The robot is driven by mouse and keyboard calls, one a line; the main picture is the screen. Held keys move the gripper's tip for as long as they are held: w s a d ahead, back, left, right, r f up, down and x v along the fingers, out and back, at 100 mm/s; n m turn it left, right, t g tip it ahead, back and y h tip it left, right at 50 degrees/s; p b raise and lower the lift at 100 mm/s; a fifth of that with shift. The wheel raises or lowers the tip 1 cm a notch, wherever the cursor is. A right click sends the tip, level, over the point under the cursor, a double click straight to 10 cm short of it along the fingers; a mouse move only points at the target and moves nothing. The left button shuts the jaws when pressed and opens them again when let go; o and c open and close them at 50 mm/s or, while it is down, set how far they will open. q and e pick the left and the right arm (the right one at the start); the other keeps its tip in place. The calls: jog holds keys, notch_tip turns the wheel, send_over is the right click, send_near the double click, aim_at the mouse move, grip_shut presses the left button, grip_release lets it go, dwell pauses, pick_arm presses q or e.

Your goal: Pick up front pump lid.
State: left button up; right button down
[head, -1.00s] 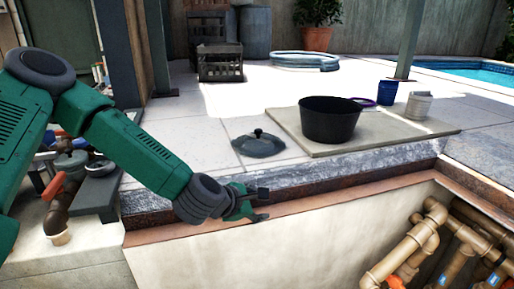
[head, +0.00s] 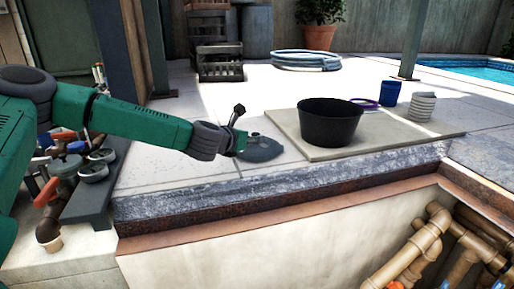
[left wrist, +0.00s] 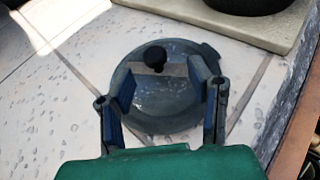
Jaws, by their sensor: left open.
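The front pump lid (head: 262,150) is a dark grey round lid with a black knob, lying flat on the pale paving left of the black bucket. In the left wrist view the lid (left wrist: 172,112) sits ahead of and below my fingers, its knob (left wrist: 155,57) beyond the gap between them. My left gripper (head: 238,128) is at the lid's left side in the head view and covers part of it. In the left wrist view the left gripper (left wrist: 167,90) is open, with nothing between its fingers. My right gripper is in neither view.
A black bucket (head: 330,124) stands on a beige slab (head: 395,133) to the lid's right. A blue cup (head: 389,92) and a pale ribbed container (head: 421,107) stand behind. The stone ledge (head: 290,180) drops into a pit with pipes.

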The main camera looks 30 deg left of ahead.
aim_at(254, 134)
pick_arm(q)
jog(key=x, duration=0.4)
jog(key=shift+w+a+r+p, duration=0.2)
jog(key=shift+a+p, duration=0.15)
jog(key=shift+a, duration=0.1)
jog(key=shift+w+f, duration=0.25)
jog(key=shift+w, duration=0.2)
jog(key=shift+s+d+r, duration=0.1)
jog(key=shift+r, duration=0.05)
grip_shut()
